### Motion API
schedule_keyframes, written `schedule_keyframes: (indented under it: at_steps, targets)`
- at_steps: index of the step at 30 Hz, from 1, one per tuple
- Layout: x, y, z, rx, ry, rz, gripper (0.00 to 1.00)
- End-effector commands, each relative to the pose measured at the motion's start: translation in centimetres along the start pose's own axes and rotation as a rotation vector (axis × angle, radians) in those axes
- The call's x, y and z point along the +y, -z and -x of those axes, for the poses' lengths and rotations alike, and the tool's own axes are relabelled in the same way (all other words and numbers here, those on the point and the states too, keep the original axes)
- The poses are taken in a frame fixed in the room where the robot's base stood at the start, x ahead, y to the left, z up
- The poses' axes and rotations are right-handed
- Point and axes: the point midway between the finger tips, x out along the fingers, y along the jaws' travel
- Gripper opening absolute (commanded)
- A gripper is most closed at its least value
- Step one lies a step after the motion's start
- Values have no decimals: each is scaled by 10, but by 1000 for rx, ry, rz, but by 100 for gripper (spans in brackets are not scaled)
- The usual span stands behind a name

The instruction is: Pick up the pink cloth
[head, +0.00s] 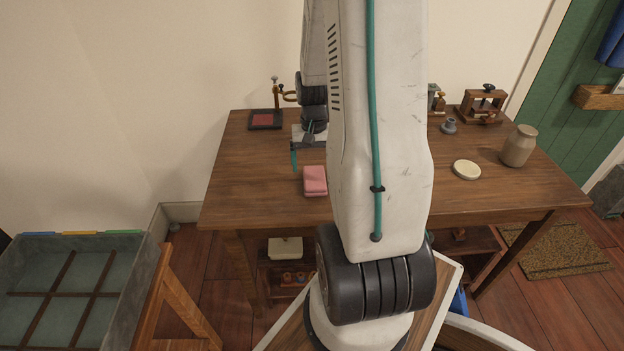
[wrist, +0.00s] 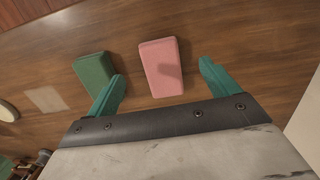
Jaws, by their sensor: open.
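The pink cloth (head: 315,180) is a small folded rectangular block lying on the wooden table (head: 260,155), left of my arm in the head view. In the wrist view the pink cloth (wrist: 161,67) lies ahead of and between the two teal fingers of my gripper (wrist: 162,85). In the head view my gripper (head: 308,158) hangs above the table just behind the cloth, partly hidden by my arm.
A green folded cloth (wrist: 94,77) lies beside the pink one in the wrist view. A dark stand with a red pad (head: 265,119) is at the back left. A white lid (head: 466,170) and a jar (head: 519,146) stand at the right. The table's left part is clear.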

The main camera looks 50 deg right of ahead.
Motion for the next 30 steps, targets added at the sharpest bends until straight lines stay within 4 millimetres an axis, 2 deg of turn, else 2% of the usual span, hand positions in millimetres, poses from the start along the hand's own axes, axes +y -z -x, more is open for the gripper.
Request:
schedule_keyframes:
  at_steps: [1, 4, 14, 21, 30]
  targets:
    - [-2, 13, 4, 48, 4, -5, 87]
    - [-4, 22, 3, 92, 9, -13, 87]
    - [0, 28, -32, 94, 10, -16, 87]
    - [3, 34, -65, 94, 9, -14, 87]
    - [3, 35, -71, 97, 10, -14, 87]
